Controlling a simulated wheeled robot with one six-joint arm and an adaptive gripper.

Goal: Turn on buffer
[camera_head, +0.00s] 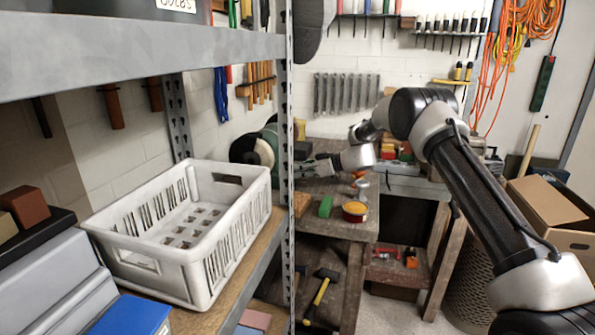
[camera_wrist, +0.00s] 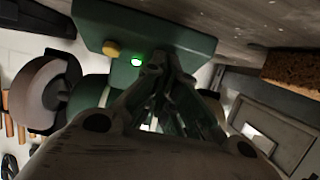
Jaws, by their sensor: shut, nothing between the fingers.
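The buffer (camera_head: 262,150) stands on the workbench behind the shelf post, with round wheels and a green body partly hidden. In the wrist view its green base (camera_wrist: 190,45) carries a yellow round button (camera_wrist: 112,48) and a bright green lit button (camera_wrist: 138,62). My gripper (camera_wrist: 155,68) is shut and empty, its fingertips just right of the lit button and close to the base face. I cannot tell whether they touch it. In the head view my gripper (camera_head: 300,167) reaches left toward the buffer, partly hidden by the shelf post.
A metal shelf in front holds a white crate (camera_head: 150,262), and its post (camera_head: 287,200) stands between camera and buffer. A cardboard box (camera_head: 562,215) stands right.

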